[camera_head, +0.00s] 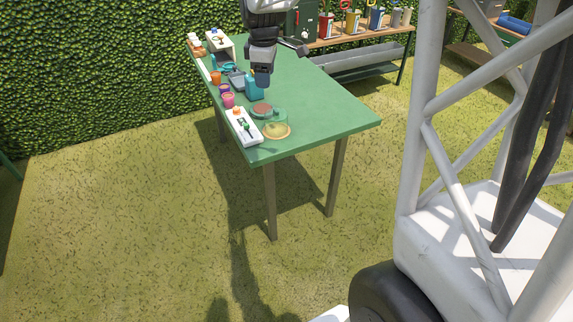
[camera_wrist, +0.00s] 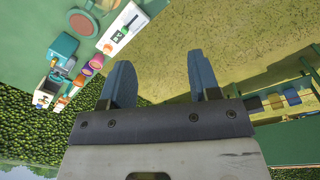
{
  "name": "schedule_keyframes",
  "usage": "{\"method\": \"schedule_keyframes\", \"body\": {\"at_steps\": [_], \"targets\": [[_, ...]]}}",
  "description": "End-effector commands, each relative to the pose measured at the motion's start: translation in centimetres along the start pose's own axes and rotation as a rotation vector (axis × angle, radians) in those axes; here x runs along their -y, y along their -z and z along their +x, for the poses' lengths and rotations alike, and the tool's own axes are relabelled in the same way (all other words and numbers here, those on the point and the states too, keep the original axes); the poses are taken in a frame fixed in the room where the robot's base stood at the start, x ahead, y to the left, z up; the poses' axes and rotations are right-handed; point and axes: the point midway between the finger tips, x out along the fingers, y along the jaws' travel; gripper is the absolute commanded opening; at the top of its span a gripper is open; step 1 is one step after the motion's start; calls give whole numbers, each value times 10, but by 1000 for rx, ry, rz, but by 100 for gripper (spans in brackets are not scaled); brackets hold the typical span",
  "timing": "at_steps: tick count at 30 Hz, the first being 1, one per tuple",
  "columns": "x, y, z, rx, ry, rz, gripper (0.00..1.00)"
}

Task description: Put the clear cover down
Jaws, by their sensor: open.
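A round, see-through disc with a tan rim, which looks like the clear cover (camera_head: 276,130), lies on the green table (camera_head: 320,105) near its front corner. Beside it, to its upper left, is a green round piece with a reddish-brown top (camera_head: 263,110). My gripper (camera_head: 263,80) is above the table, higher up than these pieces in the picture. In the wrist view my gripper (camera_wrist: 160,80) has its two blue-grey fingers wide apart with nothing between them.
A white tray with small tools (camera_head: 241,127) lies along the table's left edge. Purple and orange cups (camera_head: 227,98), a teal container (camera_head: 254,88) and a white box (camera_head: 220,45) stand farther back. The table's right side is clear. A wooden bench with colored cans (camera_head: 350,38) is behind.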

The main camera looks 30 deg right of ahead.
Motion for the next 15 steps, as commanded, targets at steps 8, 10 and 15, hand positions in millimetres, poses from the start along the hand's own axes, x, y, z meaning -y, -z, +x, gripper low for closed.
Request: {"method": "schedule_keyframes", "body": {"at_steps": [8,10,15], "targets": [[77,-12,-31,-19,-28,212,56],[96,-16,-37,-25,-35,266,56],[142,-27,-47,-41,-46,398,56]]}}
